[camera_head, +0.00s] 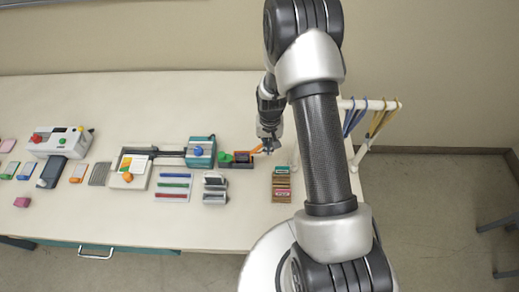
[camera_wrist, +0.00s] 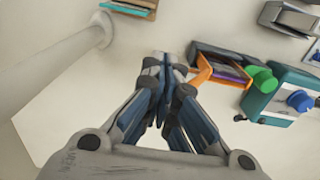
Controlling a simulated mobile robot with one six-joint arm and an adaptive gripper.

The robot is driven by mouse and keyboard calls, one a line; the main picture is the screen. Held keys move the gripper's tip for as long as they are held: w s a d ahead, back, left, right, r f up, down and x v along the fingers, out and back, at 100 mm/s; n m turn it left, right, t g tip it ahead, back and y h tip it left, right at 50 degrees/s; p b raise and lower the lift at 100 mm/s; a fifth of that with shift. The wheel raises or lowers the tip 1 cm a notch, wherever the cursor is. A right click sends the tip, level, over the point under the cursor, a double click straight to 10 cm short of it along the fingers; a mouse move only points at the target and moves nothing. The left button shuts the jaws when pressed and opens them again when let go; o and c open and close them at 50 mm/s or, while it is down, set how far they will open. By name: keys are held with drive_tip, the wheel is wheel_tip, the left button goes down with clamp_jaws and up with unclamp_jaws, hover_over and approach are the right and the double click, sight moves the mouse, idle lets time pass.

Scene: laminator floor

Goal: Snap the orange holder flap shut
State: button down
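The orange holder flap (camera_head: 257,150) juts out from the right end of a dark holder (camera_head: 240,164) on the table, standing open at an angle. In the wrist view the flap (camera_wrist: 202,72) shows as an orange frame beside the dark holder (camera_wrist: 222,54), with a purple piece inside. My gripper (camera_head: 268,151) is low over the table just right of the flap. In the wrist view my gripper (camera_wrist: 165,64) has its fingertips together with nothing seen between them. The tips are close to the flap's outer end; I cannot tell whether they touch it.
A green knob (camera_head: 225,157) and a teal machine (camera_head: 201,152) stand left of the holder. A stack of small coloured boxes (camera_head: 282,184) lies to the front right. A white rack (camera_head: 362,150) with hanging straps stands at the table's right end. Bare table lies behind the holder.

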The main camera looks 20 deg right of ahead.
sight(253, 151)
drive_tip(key=shift+w+a+b, duration=0.15)
drive_tip(key=shift+w+a, duration=0.2)
drive_tip(key=shift+a, duration=0.55)
drive_tip(key=shift+w+a+b, duration=0.15)
drive_tip(key=shift+w+a, duration=0.25)
drive_tip(key=shift+a, duration=0.45)
drive_tip(key=shift+w+a+b, duration=0.15)
drive_tip(key=shift+w+a, duration=0.2)
drive_tip(key=shift+a, duration=0.55)
drive_tip(key=shift+s+d+r+p, duration=0.15)
drive_tip(key=shift+r+p, duration=0.55)
drive_tip(key=shift+r, duration=0.5)
drive_tip(key=shift+d+r+p, duration=0.2)
drive_tip(key=shift+r+p, duration=0.5)
drive_tip(key=shift+r, duration=0.45)
drive_tip(key=shift+s+d+r+p, duration=0.15)
drive_tip(key=shift+r+p, duration=0.55)
drive_tip(key=shift+r, duration=0.5)
drive_tip(key=shift+w, duration=0.1)
